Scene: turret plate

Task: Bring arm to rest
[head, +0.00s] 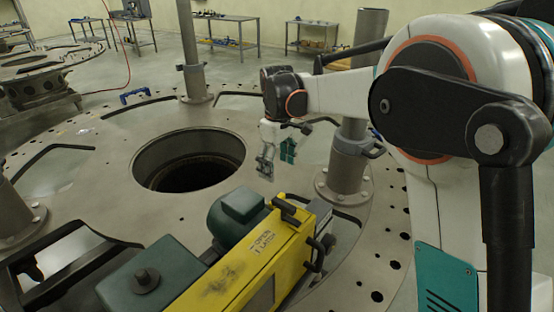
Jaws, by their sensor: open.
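My gripper (277,161) hangs at the end of my white and black arm, in the middle of the head view. Its fingers point down, apart from each other, and nothing shows between them. It appears above the grey turret plate (95,185), right of the round hole and beyond the yellow machine. My arm reaches in from the right side of the picture, with its forearm roughly level.
A yellow machine (232,277) with dark green motors stands in front. A round hole (190,160) opens in the plate. Steel posts (190,50) (347,165) rise from it. A blue handle (134,95) lies at the far left. Workbenches (227,33) stand behind.

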